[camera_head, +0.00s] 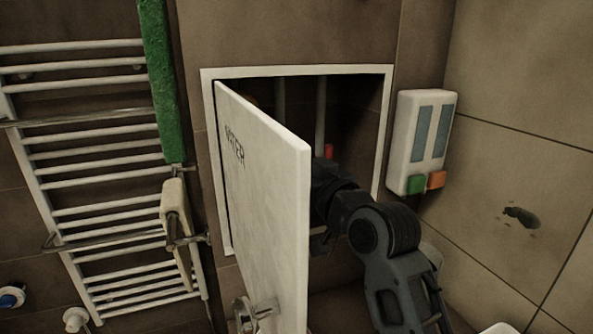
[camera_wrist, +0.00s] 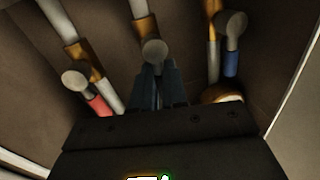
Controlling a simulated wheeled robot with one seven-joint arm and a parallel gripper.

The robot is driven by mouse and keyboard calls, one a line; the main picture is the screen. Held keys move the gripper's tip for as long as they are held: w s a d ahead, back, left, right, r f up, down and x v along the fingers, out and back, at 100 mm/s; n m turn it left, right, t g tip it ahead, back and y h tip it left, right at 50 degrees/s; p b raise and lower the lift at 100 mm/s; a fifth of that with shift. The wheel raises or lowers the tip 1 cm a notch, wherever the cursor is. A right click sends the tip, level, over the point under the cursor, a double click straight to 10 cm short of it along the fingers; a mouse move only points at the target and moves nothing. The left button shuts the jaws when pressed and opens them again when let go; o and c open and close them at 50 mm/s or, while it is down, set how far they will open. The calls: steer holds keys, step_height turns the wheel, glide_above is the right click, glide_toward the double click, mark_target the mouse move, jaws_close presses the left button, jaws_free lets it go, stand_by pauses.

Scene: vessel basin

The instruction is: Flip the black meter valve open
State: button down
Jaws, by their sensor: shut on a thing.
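In the wrist view, the middle valve (camera_wrist: 154,51) shows a round grey end cap on a pipe with brass fittings. My gripper (camera_wrist: 158,74) is shut on its lever just below that cap. The lever, presumably the black one, is mostly hidden between the dark fingers, so its exact angle cannot be told. In the head view, my arm reaches into the wall cabinet (camera_head: 387,100) behind the open white door (camera_head: 265,165), marked "WATER". The gripper's fingers are hidden there by the door and arm.
A valve with a red lever (camera_wrist: 99,106) is left of my fingers; one with a blue lever (camera_wrist: 231,63) is right. A round brass-rimmed part (camera_wrist: 222,94) lies close on the right. The door stands close left of my arm; a white dispenser (camera_head: 423,140) hangs to the right.

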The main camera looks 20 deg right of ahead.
steer(key=shift+a+n, duration=0.15)
steer(key=shift+n, duration=0.35)
steer(key=c, duration=1.2)
jaws_free()
steer(key=shift+o, duration=0.2)
steer(key=s+d+b, duration=0.1)
steer(key=s, duration=0.6)
steer(key=shift+s+d, duration=0.25)
steer(key=shift+s, duration=0.1)
